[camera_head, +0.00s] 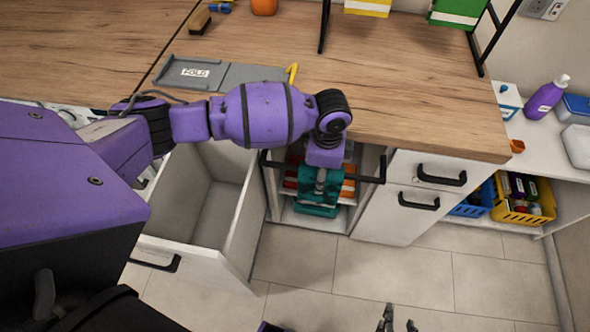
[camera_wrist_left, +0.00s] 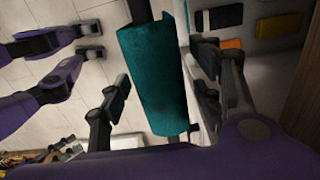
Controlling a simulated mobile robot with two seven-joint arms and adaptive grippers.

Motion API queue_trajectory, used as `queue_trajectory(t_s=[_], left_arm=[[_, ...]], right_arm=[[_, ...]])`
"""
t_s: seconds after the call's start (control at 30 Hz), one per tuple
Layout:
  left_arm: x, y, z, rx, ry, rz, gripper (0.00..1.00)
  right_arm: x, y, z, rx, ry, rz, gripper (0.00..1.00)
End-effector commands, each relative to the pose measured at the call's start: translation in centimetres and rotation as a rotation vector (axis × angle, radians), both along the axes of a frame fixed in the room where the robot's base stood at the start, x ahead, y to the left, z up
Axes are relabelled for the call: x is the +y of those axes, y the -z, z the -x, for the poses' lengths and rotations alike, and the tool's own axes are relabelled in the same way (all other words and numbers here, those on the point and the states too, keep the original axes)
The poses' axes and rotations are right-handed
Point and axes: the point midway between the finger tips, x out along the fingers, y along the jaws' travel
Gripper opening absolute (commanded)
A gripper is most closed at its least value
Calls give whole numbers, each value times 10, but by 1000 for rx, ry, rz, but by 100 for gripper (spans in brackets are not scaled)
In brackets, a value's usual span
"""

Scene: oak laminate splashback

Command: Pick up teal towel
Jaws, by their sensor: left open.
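The teal towel (camera_head: 316,211) hangs low at the front of the open cabinet bay under the counter. In the left wrist view the towel (camera_wrist_left: 155,75) is draped over a dark bar (camera_wrist_left: 140,10). My left gripper (camera_head: 321,184) reaches down over the counter edge to the towel and partly hides it. In the left wrist view the left gripper's fingers (camera_wrist_left: 162,95) are open, one on each side of the towel. My right gripper (camera_head: 399,319) is low at the bottom edge of the head view, its fingertips apart and empty, away from the towel.
An open, empty drawer (camera_head: 213,207) stands out left of the bay. White drawers with black handles (camera_head: 441,178) are to its right. A grey folding board (camera_head: 212,76) lies on the counter. A yellow basket (camera_head: 523,214) stands on the right shelf. The tiled floor (camera_head: 385,275) in front is clear.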

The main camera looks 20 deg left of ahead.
Motion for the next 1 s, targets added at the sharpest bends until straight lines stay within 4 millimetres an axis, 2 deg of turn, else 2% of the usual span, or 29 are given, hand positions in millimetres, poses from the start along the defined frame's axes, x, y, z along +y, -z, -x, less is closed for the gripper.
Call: queue_trajectory(t_s=[0.4,0.67,0.77,1.0], left_arm=[[0,53,-2,-4,1,0,59],[0,56,-3,-6,1,0,59],[0,56,-3,-6,1,0,49],[0,55,-3,-6,1,0,17]], right_arm=[[0,2,1,1,1,1,40],[-1,2,1,1,2,2,40],[-1,2,1,0,2,2,40],[-1,2,0,0,1,1,40]])
